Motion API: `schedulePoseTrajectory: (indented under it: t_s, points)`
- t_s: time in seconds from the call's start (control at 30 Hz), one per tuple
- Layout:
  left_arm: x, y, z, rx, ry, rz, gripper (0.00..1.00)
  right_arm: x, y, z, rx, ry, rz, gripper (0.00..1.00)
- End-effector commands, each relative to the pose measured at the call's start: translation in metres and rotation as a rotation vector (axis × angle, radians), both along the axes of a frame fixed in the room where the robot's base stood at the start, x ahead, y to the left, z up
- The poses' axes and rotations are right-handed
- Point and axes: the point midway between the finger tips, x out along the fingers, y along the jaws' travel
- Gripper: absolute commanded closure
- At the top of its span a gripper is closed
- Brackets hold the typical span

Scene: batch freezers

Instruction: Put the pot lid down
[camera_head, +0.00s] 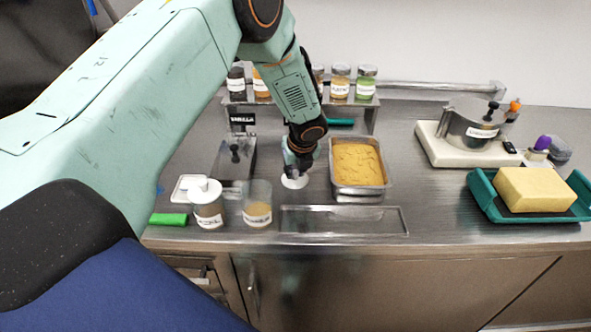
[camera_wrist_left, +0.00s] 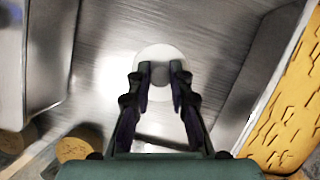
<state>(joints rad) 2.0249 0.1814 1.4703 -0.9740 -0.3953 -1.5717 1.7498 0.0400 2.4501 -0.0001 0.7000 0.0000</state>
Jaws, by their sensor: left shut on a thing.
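The pot lid is a small round white disc (camera_head: 294,183) at the counter's middle, between a metal pan of yellow-orange food (camera_head: 358,192) and an open glass jar (camera_head: 257,217). My left gripper (camera_head: 297,168) comes down from above and is shut on the lid's knob. In the left wrist view the pale lid (camera_wrist_left: 160,52) lies beyond the two fingertips (camera_wrist_left: 162,76), with grey metal around it. The lid looks roughly level. I cannot tell whether it touches the counter. My right gripper is not in view.
A white-lidded jar (camera_head: 207,207) stands left of the open jar. An empty shallow tray (camera_head: 400,234) lies in front. A rack of jars (camera_head: 375,105) is behind. A scale with a metal container (camera_head: 427,136) and a teal tray (camera_head: 484,198) with a yellow block stand right. Bare counter surrounds the lid.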

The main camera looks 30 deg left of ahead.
Motion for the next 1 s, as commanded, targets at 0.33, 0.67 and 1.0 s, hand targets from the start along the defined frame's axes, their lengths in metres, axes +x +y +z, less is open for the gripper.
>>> schedulePoseTrajectory:
  t_s: [0.33,0.67,1.0]
  points:
    - [0.000,0.000,-0.002,0.000,0.000,0.000,0.72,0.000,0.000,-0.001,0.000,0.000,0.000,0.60]
    - [0.000,0.000,-0.002,0.001,0.001,0.000,0.57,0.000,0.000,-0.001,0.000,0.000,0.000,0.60]
    - [-0.004,-0.006,0.019,0.000,-0.001,0.000,0.57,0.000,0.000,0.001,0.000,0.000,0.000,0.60]
